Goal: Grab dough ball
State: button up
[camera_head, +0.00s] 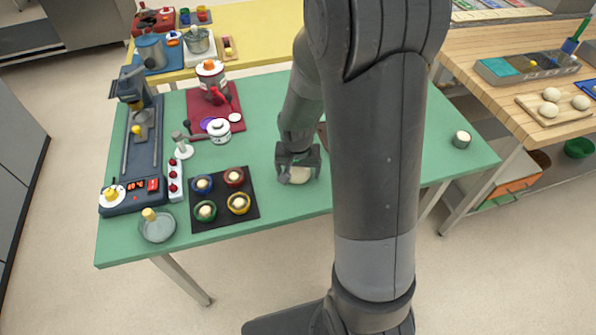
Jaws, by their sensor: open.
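My gripper (297,165) is over the front middle of the green table, pointing down, with its jaws open. A pale, rounded thing (300,175) sits directly under and between the jaws. The gripper covers part of it, so I cannot tell whether it is a dough ball or whether the fingers touch it. Pale dough balls (549,109) lie on a wooden board (540,117) on the wooden table at the right, well away from my gripper. Four small coloured cups with pale contents, such as the yellow one (239,204), stand on a black mat (220,218).
A glass bowl (158,229) stands at the green table's (270,228) front left. A dark blue machine (140,145) and a red mat (234,98) with pots are behind. A small round container (461,138) stands at the right. My arm hides the table's middle right.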

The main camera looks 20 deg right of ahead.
jog(key=c, duration=1)
